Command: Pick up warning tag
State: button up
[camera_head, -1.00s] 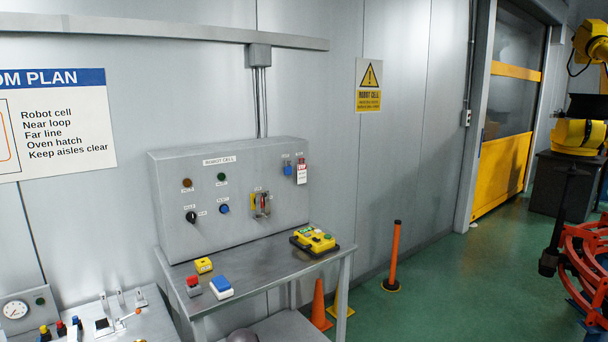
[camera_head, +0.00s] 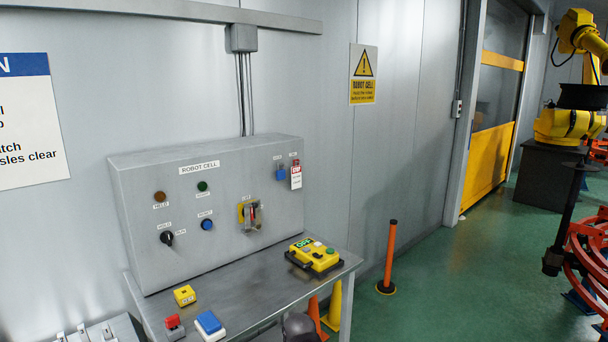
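A small red-and-white warning tag (camera_head: 296,177) hangs at the upper right of the front of the grey control box labelled "ROBOT CELL" (camera_head: 228,220). A small blue item (camera_head: 280,175) hangs just left of it. The tag's small print is too fine to read. My gripper is not clearly in view. Only a dark rounded part, probably of my arm, shows at the bottom edge, below and apart from the tag.
The box stands on a metal bench (camera_head: 240,297) with a yellow pendant (camera_head: 313,254), a yellow button box (camera_head: 185,295), a red button (camera_head: 173,326) and a blue-topped box (camera_head: 209,323). Cones and an orange post (camera_head: 389,255) stand to the right. Green floor (camera_head: 440,280) is open beyond.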

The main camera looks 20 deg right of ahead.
aim_at(295, 171)
jog(key=z, duration=0.15)
jog(key=i, duration=1.2)
jog(key=u, duration=0.3)
